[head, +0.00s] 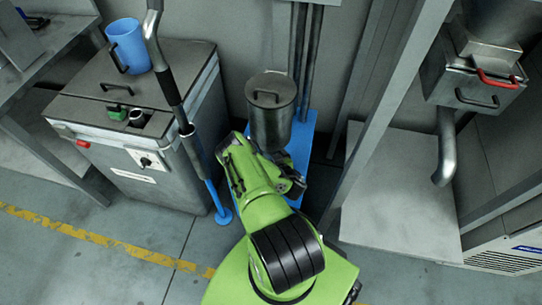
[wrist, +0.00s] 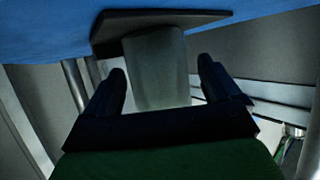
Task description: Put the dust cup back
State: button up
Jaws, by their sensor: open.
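My gripper (wrist: 161,72) is open in the wrist view, one dark finger on each side of a pale grey cylinder (wrist: 155,65). This cylinder looks like the dust cup; I see gaps beside it and no clear contact. A dark plate (wrist: 185,20) lies against its upper end in the picture, with a blue surface (wrist: 50,30) beyond. In the head view my green arm reaches to the foot of a grey lidded canister (head: 271,115) by a blue stand (head: 302,145). The arm hides the cup and the fingertips there.
A grey cabinet (head: 120,165) at left carries a blue jug (head: 127,45). A grey hose wand (head: 165,70) with a blue foot stands beside it. At right are a frame post (head: 385,90) and a grey box with a red handle (head: 495,78). The floor at lower left is clear.

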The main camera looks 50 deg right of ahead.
jog(key=shift+r, duration=0.2)
jog(key=p+v, duration=0.8)
jog(key=v, duration=0.4)
jog(key=shift+r, duration=0.2)
